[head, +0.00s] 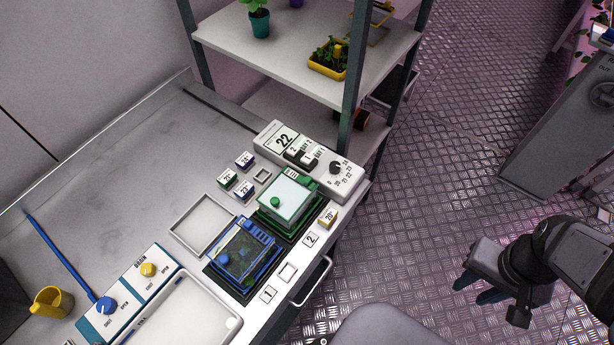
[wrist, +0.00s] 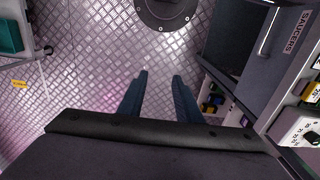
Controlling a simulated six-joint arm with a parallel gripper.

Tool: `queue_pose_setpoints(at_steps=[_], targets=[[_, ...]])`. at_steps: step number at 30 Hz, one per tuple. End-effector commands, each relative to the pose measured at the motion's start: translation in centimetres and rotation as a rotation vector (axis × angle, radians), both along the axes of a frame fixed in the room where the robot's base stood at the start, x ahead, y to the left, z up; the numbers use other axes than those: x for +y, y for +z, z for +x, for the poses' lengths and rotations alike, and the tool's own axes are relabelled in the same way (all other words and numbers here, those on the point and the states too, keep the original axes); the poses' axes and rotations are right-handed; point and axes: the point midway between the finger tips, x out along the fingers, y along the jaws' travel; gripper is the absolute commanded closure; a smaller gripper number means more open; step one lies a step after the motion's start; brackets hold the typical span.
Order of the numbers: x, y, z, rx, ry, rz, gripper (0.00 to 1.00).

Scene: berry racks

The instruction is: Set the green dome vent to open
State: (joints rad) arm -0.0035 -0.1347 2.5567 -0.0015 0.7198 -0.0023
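The green dome (head: 286,197) is a green-based box with a pale clear cover, on the bench in the head view. A round green knob (head: 275,202) sits on its top, which may be the vent; its setting is too small to read. My gripper (head: 471,284) is at the lower right of the head view, over the floor and well away from the bench. In the wrist view, its two blue fingers (wrist: 159,98) stand apart with nothing between them. The green dome is not clearly visible in the wrist view.
A blue dome (head: 243,255) stands just in front of the green one. A control box (head: 344,181) with a dial and switches is behind it. Small numbered cubes (head: 244,160) lie nearby. A shelf rack (head: 300,45) rises behind the bench. Floor space separates my arm from the bench.

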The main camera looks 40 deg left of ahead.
Motion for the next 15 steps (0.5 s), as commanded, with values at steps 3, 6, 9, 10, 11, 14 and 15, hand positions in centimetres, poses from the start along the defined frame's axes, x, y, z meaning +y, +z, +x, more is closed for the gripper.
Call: queue_pose_setpoints(at_steps=[3, 6, 9, 10, 11, 14, 15], targets=[[0.8, 0.6, 0.9, 0.000, 0.052, 0.000, 0.69], [2.6, 1.6, 2.4, -0.001, 0.150, 0.000, 0.69], [5.7, 3.2, 4.4, -0.002, 0.302, 0.000, 0.69], [6.9, 3.7, 5.1, -0.003, 0.357, 0.000, 0.69], [8.2, 4.2, 5.6, -0.001, 0.415, 0.000, 0.69], [13.5, 6.1, 7.1, 0.000, 0.626, 0.000, 0.69], [15.8, 6.9, 7.4, 0.000, 0.712, 0.000, 0.69]])
